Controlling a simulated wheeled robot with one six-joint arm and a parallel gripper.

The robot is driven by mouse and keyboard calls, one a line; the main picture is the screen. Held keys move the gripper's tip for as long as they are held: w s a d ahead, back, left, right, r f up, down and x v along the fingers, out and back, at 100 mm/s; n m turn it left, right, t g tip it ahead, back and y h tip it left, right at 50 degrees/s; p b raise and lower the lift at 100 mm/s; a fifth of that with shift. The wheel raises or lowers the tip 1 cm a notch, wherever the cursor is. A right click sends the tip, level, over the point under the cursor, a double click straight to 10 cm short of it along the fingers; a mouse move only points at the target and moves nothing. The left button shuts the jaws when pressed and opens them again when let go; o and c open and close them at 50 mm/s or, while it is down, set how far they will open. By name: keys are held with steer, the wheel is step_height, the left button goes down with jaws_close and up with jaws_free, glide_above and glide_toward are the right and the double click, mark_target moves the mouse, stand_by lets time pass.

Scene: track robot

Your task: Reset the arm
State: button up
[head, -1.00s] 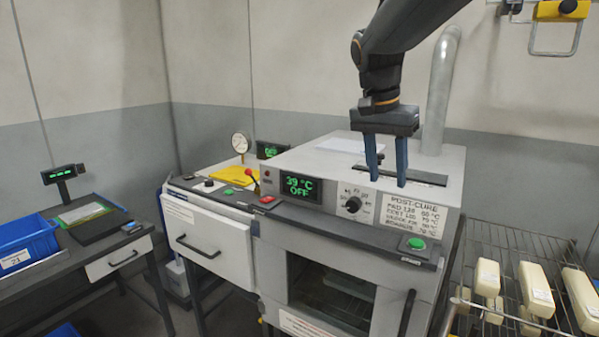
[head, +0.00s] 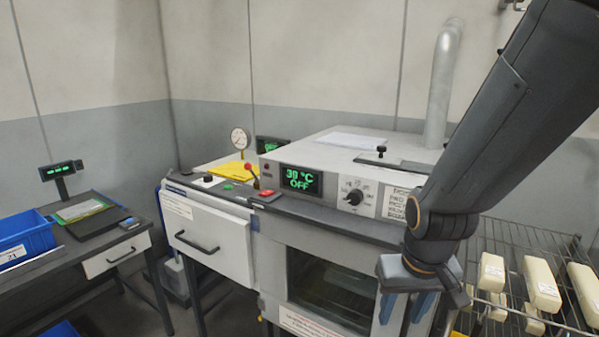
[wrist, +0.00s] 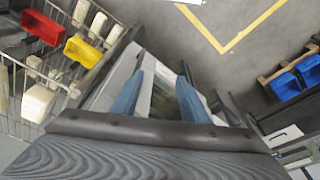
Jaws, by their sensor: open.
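My gripper (head: 405,308) hangs fingers down in front of the right side of the oven (head: 345,290) in the head view. Its two blue fingers are apart with nothing between them. In the wrist view my open gripper (wrist: 163,92) points down along the oven front. My arm crosses the right of the head view and hides part of the oven's label and its right edge. The oven display (head: 301,180) reads 30 °C OFF. The oven door window shows a dark inside with racks.
A wire rack (head: 520,250) with several cream blocks (head: 541,284) stands close on the right. A white drawer unit (head: 208,235) is left of the oven. A side table with a blue bin (head: 25,238) stands far left. Open floor lies between them.

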step_height(320, 180, down, 10)
steer(key=g+b, duration=0.1)
steer(key=b, duration=0.7)
steer(key=shift+w+b, duration=0.3)
steer(key=shift+w, duration=0.05)
steer(key=shift+c, duration=0.3)
stand_by(0.9)
